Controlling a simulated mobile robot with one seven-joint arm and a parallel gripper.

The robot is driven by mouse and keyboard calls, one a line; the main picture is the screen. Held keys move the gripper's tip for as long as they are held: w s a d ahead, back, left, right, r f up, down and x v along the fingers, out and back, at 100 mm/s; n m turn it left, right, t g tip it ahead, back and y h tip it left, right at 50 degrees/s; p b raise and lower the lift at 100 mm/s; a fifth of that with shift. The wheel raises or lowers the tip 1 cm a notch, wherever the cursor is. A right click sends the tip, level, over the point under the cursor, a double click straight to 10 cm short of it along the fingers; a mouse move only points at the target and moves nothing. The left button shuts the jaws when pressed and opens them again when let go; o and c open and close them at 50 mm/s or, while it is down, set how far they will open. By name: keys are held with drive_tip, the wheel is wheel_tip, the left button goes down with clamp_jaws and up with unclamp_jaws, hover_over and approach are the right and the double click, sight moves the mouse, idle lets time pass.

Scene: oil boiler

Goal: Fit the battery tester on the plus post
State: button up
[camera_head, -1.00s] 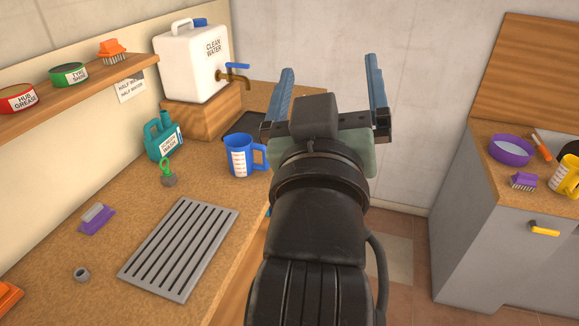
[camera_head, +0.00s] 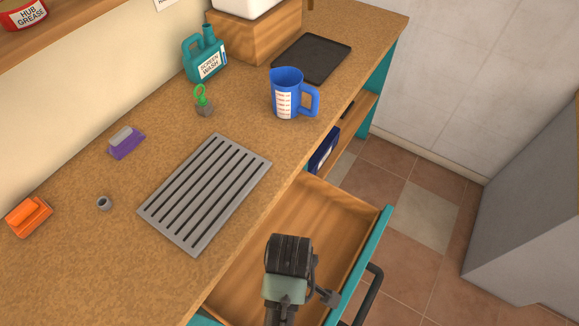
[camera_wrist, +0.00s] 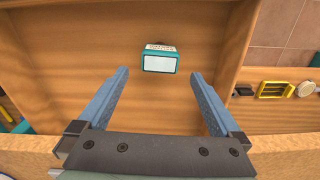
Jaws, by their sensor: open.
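A small teal box with a white face and a printed label (camera_wrist: 160,62), which may be the battery tester, lies on the wooden floor of the open drawer (camera_head: 325,215). Its lettering is too small to read surely. My gripper (camera_wrist: 160,74) is open and empty over the drawer, its two blue fingers apart, with the box just beyond and between the fingertips in the picture. In the head view my arm hides the fingers and the box. I cannot make out a battery or a plus post in either view.
The drawer sticks out from the counter (camera_head: 90,260). On the counter are a grey slatted grate (camera_head: 205,192), a blue measuring jug (camera_head: 288,95), a teal screen wash can (camera_head: 204,58) and a purple brush (camera_head: 126,143). A yellow thing (camera_wrist: 275,90) shows right of the drawer wall.

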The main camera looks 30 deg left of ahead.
drive_tip(key=shift+d+f, duration=0.1)
drive_tip(key=shift+f, duration=3.35)
drive_tip(key=c, duration=1.5)
wheel_tip(320, 180, up, 10)
drive_tip(key=shift+r+p, duration=0.1)
drive_tip(key=shift+p, duration=0.25)
